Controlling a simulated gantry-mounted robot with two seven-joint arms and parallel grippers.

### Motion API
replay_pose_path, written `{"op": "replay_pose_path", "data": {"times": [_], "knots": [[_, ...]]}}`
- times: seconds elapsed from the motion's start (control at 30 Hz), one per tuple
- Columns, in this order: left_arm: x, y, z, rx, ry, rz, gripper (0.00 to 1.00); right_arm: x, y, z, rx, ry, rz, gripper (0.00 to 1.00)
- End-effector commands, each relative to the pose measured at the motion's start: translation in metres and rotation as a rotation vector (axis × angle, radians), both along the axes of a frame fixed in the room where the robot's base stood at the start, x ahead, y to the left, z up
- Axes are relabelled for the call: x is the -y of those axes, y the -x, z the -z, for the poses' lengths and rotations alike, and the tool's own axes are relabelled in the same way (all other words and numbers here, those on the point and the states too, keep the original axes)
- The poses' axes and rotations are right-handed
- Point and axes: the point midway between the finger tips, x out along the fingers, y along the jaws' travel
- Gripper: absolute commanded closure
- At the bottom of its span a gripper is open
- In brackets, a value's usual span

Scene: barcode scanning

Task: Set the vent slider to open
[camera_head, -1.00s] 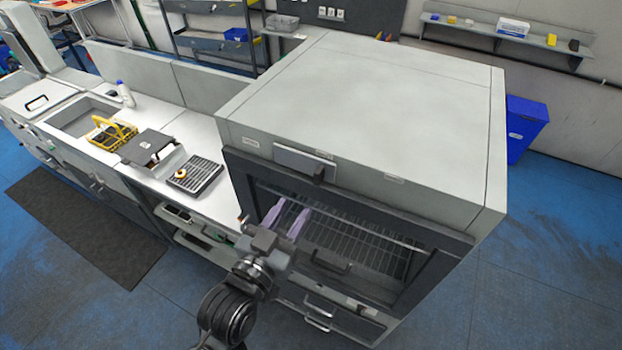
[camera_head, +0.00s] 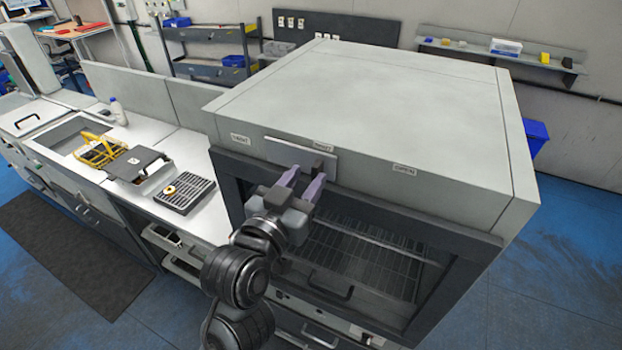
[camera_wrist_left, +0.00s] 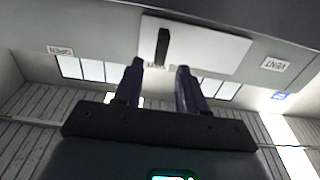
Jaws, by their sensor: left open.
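The vent slider is a pale plate (camera_head: 290,151) with a dark upright knob (camera_head: 325,163), on the upper front of the big grey oven-like cabinet. The knob stands near the plate's right end, by the middle label, left of the right-hand label (camera_head: 404,169). My left gripper (camera_head: 305,177) is open and empty, with its purple fingers up close to the slider. In the left wrist view the plate (camera_wrist_left: 205,45) and knob (camera_wrist_left: 162,47) lie just past the fingertips (camera_wrist_left: 160,66), the knob lined up with the gap between them. Contact cannot be told. My right gripper is not in view.
Below the slider is the cabinet's dark-framed glass door (camera_head: 370,262) with wire racks behind it. To the left, a counter carries a black grid tray (camera_head: 186,196), a grey box and a yellow basket (camera_head: 100,150). The floor to the right is clear.

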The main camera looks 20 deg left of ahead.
Motion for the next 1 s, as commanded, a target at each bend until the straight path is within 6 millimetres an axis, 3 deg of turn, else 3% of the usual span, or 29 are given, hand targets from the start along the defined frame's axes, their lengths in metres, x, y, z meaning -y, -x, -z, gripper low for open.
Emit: {"op": "replay_pose_path", "data": {"times": [0.3,0.67,0.9,1.0], "knots": [[0.002,-0.026,0.000,-0.001,0.001,0.000,0.60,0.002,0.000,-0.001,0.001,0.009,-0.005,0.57],[0.002,-0.029,0.000,0.000,0.001,0.001,0.60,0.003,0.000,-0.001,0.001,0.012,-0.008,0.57],[0.002,-0.029,0.000,0.000,0.001,0.001,0.96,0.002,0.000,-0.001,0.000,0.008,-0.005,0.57],[0.002,-0.028,0.000,0.000,0.001,0.001,1.00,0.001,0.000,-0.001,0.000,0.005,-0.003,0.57]]}}
